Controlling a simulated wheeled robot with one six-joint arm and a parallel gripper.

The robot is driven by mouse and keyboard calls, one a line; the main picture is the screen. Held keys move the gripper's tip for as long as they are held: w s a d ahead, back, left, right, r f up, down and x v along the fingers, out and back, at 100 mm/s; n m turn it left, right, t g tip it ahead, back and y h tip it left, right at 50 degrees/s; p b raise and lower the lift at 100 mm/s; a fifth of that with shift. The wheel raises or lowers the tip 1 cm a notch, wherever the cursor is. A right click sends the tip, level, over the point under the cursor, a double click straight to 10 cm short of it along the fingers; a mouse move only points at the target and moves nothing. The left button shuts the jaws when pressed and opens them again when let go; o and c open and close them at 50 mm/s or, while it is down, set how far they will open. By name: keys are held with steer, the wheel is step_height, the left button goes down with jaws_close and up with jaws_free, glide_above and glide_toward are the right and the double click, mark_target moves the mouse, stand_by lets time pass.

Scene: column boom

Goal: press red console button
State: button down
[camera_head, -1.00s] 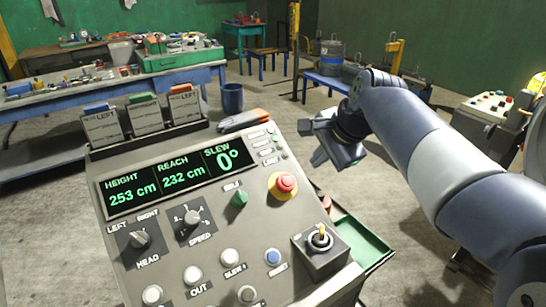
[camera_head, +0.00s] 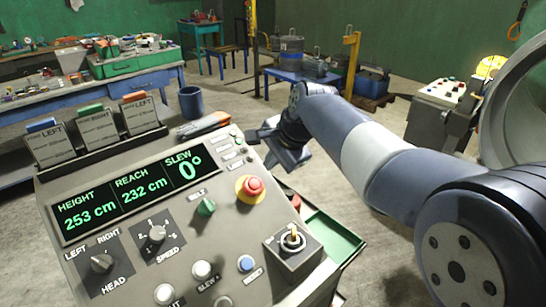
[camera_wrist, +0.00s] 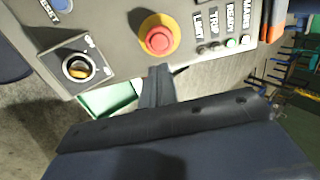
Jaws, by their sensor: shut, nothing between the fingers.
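The red console button (camera_head: 253,186) is a mushroom knob on a yellow ring, on the upper right part of the sloped grey console (camera_head: 130,252). It also shows in the wrist view (camera_wrist: 159,40), at the top middle. My gripper (camera_head: 297,163) is to the right of the console, apart from the button. In the wrist view my gripper's fingers (camera_wrist: 158,72) are shut and empty, with their tips just below the yellow ring in the picture. I cannot tell the gap in depth. The console display reads height 253 cm, reach 232 cm, slew 0°.
A green tray (camera_head: 330,240) juts out at the right side. Orange-handled gloves or tools (camera_head: 203,125) lie at the console's top edge.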

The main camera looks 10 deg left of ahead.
mark_target(255, 185)
steer(key=p+x, duration=0.1)
steer(key=x, duration=0.8)
steer(key=shift+w+a+f, duration=0.15)
steer(key=shift+a+f, duration=0.05)
steer(key=shift+f, duration=0.1)
steer(key=shift+f, duration=0.15)
steer(key=shift+x, duration=0.8)
steer(key=shift+d+f, duration=0.1)
steer(key=shift+s+f, duration=0.1)
steer(key=shift+s, duration=0.15)
steer(key=shift+r, duration=0.4)
steer(key=v, duration=1.4)
steer(key=shift+p, duration=0.35)
